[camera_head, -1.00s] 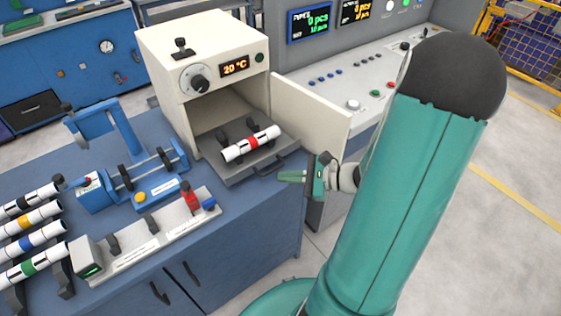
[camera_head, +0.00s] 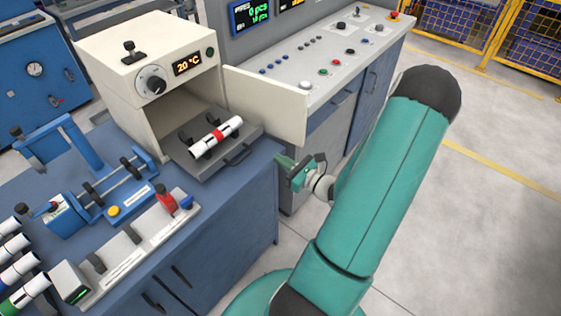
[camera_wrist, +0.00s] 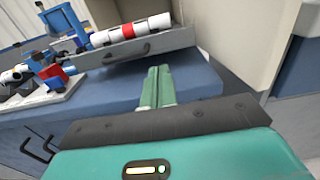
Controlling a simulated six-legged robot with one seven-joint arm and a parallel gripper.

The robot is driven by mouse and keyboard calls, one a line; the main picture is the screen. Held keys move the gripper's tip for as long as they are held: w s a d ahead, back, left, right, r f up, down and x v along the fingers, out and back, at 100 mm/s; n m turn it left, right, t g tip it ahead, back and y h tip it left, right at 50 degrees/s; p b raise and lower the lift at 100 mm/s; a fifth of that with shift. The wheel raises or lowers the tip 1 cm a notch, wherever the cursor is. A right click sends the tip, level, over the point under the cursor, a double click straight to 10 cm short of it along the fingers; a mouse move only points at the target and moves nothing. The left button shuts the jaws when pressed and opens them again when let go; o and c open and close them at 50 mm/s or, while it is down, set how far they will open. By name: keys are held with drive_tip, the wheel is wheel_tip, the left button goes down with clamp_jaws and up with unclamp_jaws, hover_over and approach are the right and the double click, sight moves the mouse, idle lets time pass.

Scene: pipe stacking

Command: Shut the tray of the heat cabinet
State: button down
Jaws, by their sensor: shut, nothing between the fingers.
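The heat cabinet (camera_head: 140,62) is a cream box with a dial and a "20 °C" display. Its door stands open to the right. Its grey tray (camera_head: 188,161) is pulled out at the front, and a white pipe with a red band (camera_head: 216,137) lies on it. The tray's dark handle (camera_head: 238,155) faces my side; it also shows in the wrist view (camera_wrist: 126,51). My green gripper (camera_head: 287,165) is shut and empty, to the right of the tray and apart from it. In the wrist view its fingers (camera_wrist: 157,85) point toward the bench edge below the tray.
The open door (camera_head: 265,102) stands to the right of the tray. A blue clamp device (camera_head: 100,180) and a grey fixture (camera_head: 130,255) sit left on the blue bench. Several banded pipes lie at far left. Clear floor lies right of the bench.

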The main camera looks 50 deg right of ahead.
sight(249, 140)
drive_tip(key=w, duration=1)
drive_tip(key=shift+w+a, duration=0.15)
drive_tip(key=shift+w, duration=0.2)
drive_tip(key=shift+w, duration=0.15)
